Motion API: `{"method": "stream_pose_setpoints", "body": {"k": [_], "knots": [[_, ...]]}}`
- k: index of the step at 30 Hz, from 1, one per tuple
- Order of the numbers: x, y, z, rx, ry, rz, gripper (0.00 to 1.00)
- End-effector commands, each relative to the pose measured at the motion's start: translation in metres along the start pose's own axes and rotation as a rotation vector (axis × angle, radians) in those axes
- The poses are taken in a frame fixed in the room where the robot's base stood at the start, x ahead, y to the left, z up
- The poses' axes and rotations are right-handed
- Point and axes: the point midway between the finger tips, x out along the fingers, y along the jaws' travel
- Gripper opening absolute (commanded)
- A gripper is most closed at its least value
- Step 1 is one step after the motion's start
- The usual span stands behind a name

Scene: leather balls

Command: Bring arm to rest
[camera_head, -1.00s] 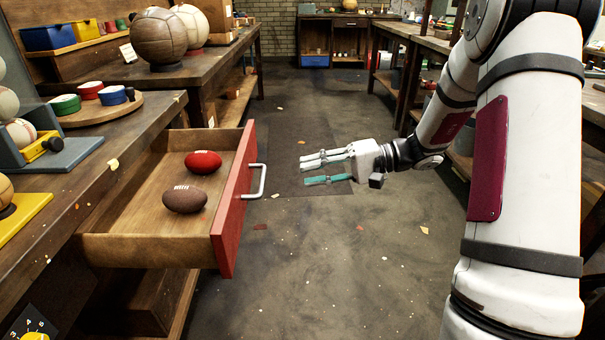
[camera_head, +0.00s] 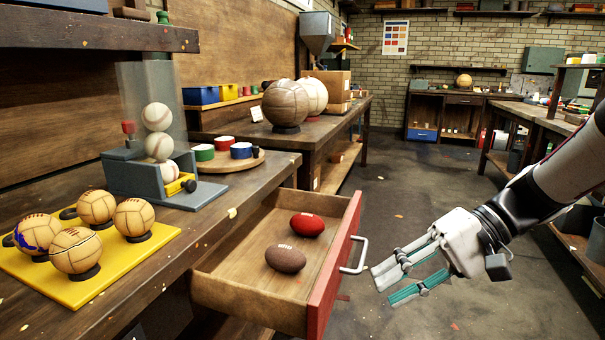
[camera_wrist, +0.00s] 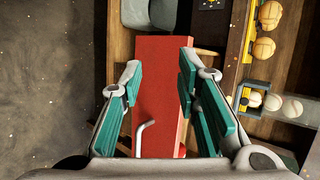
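My gripper (camera_head: 404,280) is in the head view at the right of the open drawer, over the aisle, pointing left. Its teal-padded fingers are apart with nothing between them. In the wrist view the gripper (camera_wrist: 158,95) is also open, with the drawer's red front (camera_wrist: 160,80) beyond the fingers. My arm reaches in from the right edge. The open drawer (camera_head: 250,296) has a red front and a silver handle (camera_head: 356,256), close to the fingertips but apparently apart. A red ball (camera_head: 307,225) and a brown ball (camera_head: 285,258) lie in the drawer.
A yellow tray (camera_head: 95,285) with several tan balls stands on the left bench. Beside it is a baseball dispenser (camera_head: 150,178). Large leather balls (camera_head: 286,104) sit on the back bench. The aisle floor (camera_head: 400,190) is clear. Benches (camera_head: 530,120) line the right side.

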Motion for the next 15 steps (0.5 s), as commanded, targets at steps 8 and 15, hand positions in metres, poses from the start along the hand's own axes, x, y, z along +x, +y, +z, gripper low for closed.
{"method": "stream_pose_setpoints", "body": {"k": [8, 15], "knots": [[0.013, -0.009, 0.102, -0.020, -0.082, 0.347, 0.30], [0.006, 0.011, 0.172, -0.041, -0.045, 0.633, 0.30]]}}
